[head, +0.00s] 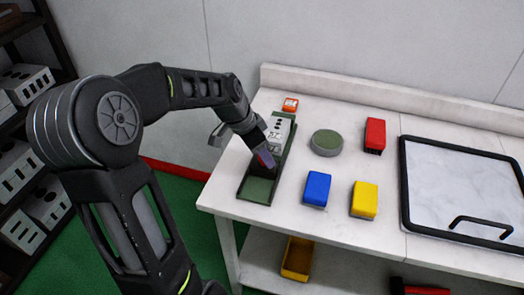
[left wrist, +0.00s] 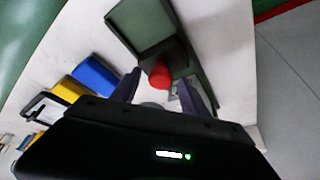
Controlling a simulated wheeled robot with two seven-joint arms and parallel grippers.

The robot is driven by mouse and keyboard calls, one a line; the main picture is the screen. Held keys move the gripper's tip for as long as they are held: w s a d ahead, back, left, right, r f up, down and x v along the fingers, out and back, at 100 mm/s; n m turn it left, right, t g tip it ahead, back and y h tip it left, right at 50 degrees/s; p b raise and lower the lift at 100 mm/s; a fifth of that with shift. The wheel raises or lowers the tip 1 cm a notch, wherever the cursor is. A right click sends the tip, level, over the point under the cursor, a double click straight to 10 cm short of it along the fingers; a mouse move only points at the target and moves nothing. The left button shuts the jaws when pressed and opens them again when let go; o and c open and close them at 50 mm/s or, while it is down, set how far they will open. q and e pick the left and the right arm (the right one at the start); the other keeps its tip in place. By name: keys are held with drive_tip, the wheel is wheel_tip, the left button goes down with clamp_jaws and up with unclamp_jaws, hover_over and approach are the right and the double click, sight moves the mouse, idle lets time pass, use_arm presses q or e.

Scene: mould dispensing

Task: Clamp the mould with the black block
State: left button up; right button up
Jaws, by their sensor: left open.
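The mould (head: 278,130), a pale grey block with dark marks on top, sits in the rear part of a long green tray (head: 243,188) in the head view. My left gripper (head: 264,157) is over the tray, just in front of the mould. In the left wrist view, its open fingers (left wrist: 167,88) are either side of a red round-ended piece (left wrist: 160,75) beside the tray's green floor (left wrist: 140,22). I cannot tell whether they touch it. The mould is mostly hidden there. My right gripper is out of view.
A green-topped round piece (head: 327,142), a red block (head: 375,135), a blue block (head: 317,188) and a yellow block (head: 364,199) stand right of the tray. A small orange-red item (head: 290,104) lies behind it. A black-framed panel (head: 403,190) is at the right.

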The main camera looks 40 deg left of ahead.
use_arm(q)
drive_tip(key=shift+c, duration=0.2)
clamp_jaws()
drive_tip(key=shift+w, duration=0.1)
idle(1.0)
